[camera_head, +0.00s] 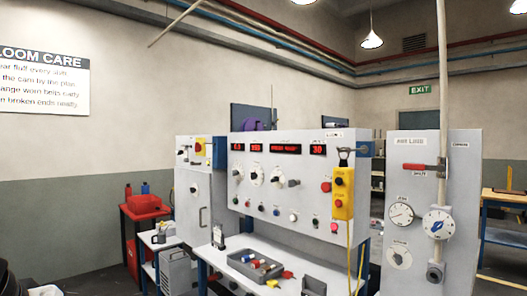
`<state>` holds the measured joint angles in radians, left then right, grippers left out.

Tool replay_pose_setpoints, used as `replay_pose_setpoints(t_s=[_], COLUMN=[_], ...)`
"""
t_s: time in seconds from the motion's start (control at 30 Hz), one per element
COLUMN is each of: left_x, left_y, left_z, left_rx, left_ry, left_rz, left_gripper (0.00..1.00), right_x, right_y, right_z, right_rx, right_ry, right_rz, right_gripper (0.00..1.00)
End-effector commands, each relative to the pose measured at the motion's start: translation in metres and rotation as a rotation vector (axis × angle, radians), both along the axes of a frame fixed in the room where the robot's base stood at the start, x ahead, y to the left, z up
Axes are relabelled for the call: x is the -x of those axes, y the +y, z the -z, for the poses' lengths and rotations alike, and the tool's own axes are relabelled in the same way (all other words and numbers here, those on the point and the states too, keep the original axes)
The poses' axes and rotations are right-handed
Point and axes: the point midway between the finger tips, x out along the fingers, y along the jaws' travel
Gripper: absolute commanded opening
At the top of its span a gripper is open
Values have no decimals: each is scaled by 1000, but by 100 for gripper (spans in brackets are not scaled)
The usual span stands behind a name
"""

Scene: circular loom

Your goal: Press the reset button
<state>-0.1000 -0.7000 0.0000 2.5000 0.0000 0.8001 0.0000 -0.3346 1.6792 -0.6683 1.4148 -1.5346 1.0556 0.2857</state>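A grey control panel (258,176) stands in the middle of the view with red digital displays (286,149) along its top. Below them are several dials, and a lower row holds small buttons (276,211) in dark, blue, white and other colours. A larger red button (334,228) is at the right end of that row, and another red one (326,187) is above it. A yellow control box (343,193) hangs at the panel's right edge. The labels are too small to read, so I cannot tell which button is reset. Neither of my grippers is in view.
A table (232,257) below the panel carries a grey tray (254,268) of small parts and an empty-looking grey bin (314,286). A panel with gauges and a red-handled valve (425,169) stands at right.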

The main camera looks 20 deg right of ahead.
Motion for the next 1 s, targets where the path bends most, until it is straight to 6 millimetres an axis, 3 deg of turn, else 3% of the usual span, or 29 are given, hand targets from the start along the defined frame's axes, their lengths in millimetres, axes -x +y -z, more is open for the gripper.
replay_pose_setpoints(t_s=[0.2, 0.4, 1.0], left_x=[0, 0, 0], left_y=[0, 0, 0], left_z=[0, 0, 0], left_rx=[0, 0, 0], left_ry=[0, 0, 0], left_rz=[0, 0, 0], left_gripper=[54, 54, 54], right_x=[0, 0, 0], right_y=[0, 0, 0], right_z=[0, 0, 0], right_rx=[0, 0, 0], right_ry=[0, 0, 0], right_rz=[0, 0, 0], right_gripper=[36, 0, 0])
